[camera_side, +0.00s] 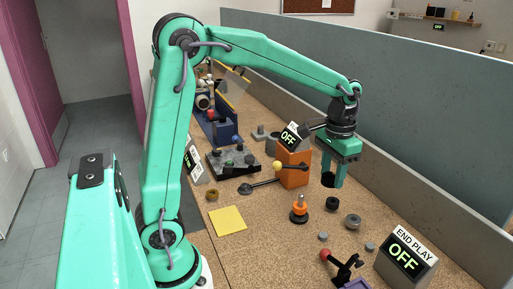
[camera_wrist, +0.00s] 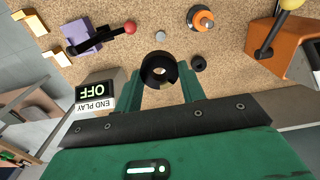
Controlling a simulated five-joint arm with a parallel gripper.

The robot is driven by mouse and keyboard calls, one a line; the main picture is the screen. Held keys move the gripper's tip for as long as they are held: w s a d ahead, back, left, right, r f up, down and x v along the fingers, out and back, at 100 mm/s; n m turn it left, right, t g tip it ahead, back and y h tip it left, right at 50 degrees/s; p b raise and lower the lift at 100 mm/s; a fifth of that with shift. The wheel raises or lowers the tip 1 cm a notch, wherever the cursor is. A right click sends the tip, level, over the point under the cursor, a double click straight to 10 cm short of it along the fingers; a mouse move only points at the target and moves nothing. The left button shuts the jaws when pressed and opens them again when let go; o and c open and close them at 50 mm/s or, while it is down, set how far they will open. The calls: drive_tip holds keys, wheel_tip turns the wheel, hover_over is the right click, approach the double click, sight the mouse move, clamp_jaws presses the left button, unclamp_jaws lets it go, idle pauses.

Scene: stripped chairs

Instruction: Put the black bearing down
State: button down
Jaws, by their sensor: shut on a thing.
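The black bearing (camera_wrist: 159,70) is a dark ring between my two green fingertips in the wrist view. My gripper (camera_side: 334,178) is shut on it and holds it above the cork bench top. In the side view the bearing (camera_side: 328,180) shows as a small dark piece at the fingertips. A pale patch shows through its hole in the wrist view; I cannot tell what it is.
The END PLAY sign (camera_side: 407,257) stands front right. A yellow sheet (camera_side: 227,220) lies left.

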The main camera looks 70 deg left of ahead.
wheel_tip(320, 180, up, 4)
drive_tip(key=s+a+n, duration=0.4)
drive_tip(key=a+n, duration=0.1)
drive_tip(key=a, duration=0.5)
drive_tip(key=s+a+n, duration=0.4)
drive_tip(key=a+n, duration=0.1)
drive_tip(key=a, duration=0.5)
drive_tip(key=s+a+n, duration=0.4)
drive_tip(key=a+n, duration=0.1)
drive_tip(key=a, duration=0.5)
drive_tip(key=shift+w+d+f, duration=0.1)
drive_tip(key=shift+f, duration=3.45)
drive_tip(key=shift+w+d+f, duration=0.15)
drive_tip(key=shift+f, duration=3.4)
drive_tip(key=shift+w+d+f, duration=0.1)
drive_tip(key=shift+f, duration=3.45)
drive_tip(key=shift+f, duration=0.1)
drive_tip(key=c, duration=0.9)
unclamp_jaws()
drive_tip(key=shift+o, duration=0.2)
